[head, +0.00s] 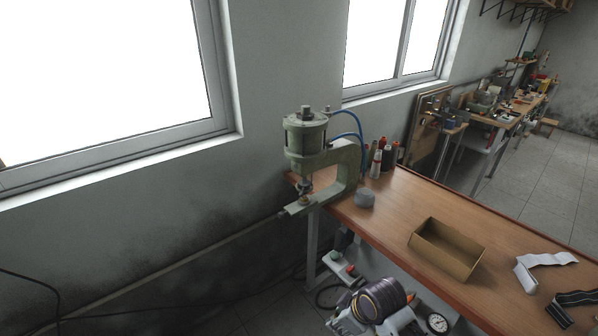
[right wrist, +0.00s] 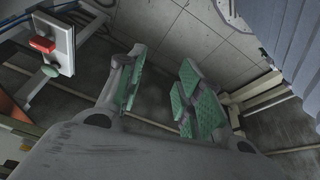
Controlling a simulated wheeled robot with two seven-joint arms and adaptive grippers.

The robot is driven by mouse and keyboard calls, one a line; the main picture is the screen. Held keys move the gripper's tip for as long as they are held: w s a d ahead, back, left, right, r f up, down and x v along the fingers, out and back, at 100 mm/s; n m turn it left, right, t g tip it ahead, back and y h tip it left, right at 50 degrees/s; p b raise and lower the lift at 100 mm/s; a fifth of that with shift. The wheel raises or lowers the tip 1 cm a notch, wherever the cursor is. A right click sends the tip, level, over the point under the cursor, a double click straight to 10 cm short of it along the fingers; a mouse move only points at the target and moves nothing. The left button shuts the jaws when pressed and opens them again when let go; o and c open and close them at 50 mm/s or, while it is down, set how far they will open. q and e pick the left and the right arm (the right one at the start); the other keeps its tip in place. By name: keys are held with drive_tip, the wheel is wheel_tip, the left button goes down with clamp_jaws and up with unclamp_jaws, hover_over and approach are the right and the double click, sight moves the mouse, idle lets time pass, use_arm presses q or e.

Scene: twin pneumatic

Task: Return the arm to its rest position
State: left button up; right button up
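In the right wrist view my right gripper (right wrist: 160,85) has its green-padded fingers apart. Nothing is between them; grey floor and tiles show through the gap. A box with a red and a green button (right wrist: 50,45) is at the upper left of that view, apart from the fingers. I cannot make out my right gripper's fingers in the head view. My left gripper shows in neither view.
A green pneumatic press (head: 325,155) stands at the far left end of the wooden workbench (head: 400,210). An open cardboard box (head: 447,250) sits on the bench. A ribbed cylinder (head: 378,299) and a pressure gauge (head: 437,323) are below the bench's front edge.

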drive_tip(key=shift+s+d+r+m+h, duration=0.8)
drive_tip(key=shift+s+d+m+h, duration=0.4)
drive_tip(key=shift+s+d+m, duration=3.7)
wheel_tip(320, 180, down, 34)
drive_tip(key=s+d+n, duration=0.1)
drive_tip(key=s+n, duration=0.1)
drive_tip(key=s+d+f+g, duration=0.1)
drive_tip(key=s+d+f, duration=0.1)
drive_tip(key=s+f, duration=0.7)
drive_tip(key=s+d+f, duration=0.2)
drive_tip(key=s+f, duration=0.8)
drive_tip(key=s, duration=0.2)
drive_tip(key=shift+s+g, duration=0.4)
